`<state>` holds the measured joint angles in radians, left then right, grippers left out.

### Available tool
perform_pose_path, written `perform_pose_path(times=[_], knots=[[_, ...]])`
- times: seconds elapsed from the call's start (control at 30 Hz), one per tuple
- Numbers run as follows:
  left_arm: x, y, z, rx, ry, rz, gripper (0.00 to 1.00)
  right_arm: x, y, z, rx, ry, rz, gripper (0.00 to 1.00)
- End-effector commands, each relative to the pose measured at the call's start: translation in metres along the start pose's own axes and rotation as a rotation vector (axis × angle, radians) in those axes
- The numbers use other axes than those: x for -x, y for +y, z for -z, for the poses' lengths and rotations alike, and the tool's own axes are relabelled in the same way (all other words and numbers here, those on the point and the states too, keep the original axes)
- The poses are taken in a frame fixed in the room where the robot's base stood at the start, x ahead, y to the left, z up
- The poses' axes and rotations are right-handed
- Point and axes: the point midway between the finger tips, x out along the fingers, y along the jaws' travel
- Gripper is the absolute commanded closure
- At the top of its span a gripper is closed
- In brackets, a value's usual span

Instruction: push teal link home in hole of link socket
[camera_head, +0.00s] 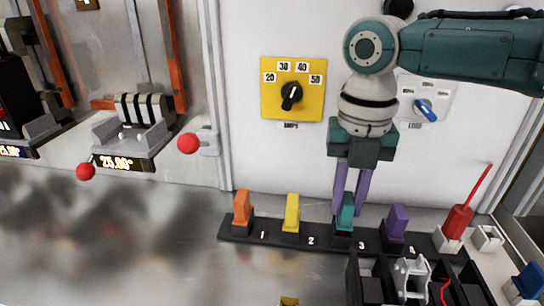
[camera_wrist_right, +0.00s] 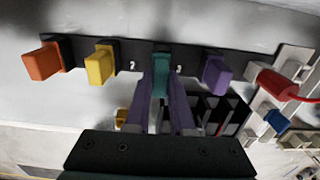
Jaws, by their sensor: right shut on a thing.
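The teal link (camera_head: 345,215) stands upright at the link socket (camera_head: 272,240), a dark strip with numbered places, near the number 3. My right gripper (camera_head: 347,208) comes down from above with its purple fingers shut on the teal link. In the right wrist view the teal link (camera_wrist_right: 161,84) sits between the fingertips (camera_wrist_right: 161,95) against the dark strip (camera_wrist_right: 135,52). The fingers hide part of it, and I cannot tell how deep it sits in its hole. My left gripper is not in view.
Orange (camera_head: 242,208), yellow (camera_head: 292,212) and purple (camera_head: 396,224) links stand in the same strip, the purple one close to my fingers. A black compartment box (camera_head: 366,285) and a red-handled tool (camera_head: 458,222) are at the right. A yellow dial plate (camera_head: 270,105) is on the wall behind.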

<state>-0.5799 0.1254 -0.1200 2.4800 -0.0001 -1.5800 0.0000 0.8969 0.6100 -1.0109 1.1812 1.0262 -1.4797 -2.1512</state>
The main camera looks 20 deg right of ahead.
Motion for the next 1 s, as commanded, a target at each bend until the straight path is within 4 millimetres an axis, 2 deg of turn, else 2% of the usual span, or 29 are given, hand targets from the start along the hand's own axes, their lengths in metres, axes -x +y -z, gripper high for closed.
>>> perform_pose_path(times=[0.53, 0.57, 0.6, 0.87, 1.0], knots=[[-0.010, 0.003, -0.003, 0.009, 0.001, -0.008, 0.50, -0.015, 0.000, 0.000, -0.001, -0.001, 0.000, 1.00], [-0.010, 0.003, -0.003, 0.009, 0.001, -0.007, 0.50, -0.014, 0.000, 0.000, -0.001, -0.001, -0.001, 0.77], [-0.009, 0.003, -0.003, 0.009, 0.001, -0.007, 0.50, -0.014, 0.000, 0.000, -0.001, -0.001, -0.001, 0.73], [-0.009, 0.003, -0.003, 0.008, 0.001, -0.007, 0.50, -0.014, 0.000, 0.000, 0.000, -0.001, 0.000, 0.44], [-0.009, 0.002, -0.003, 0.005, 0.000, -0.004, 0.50, -0.014, 0.000, 0.000, 0.000, -0.001, 0.000, 0.44]])
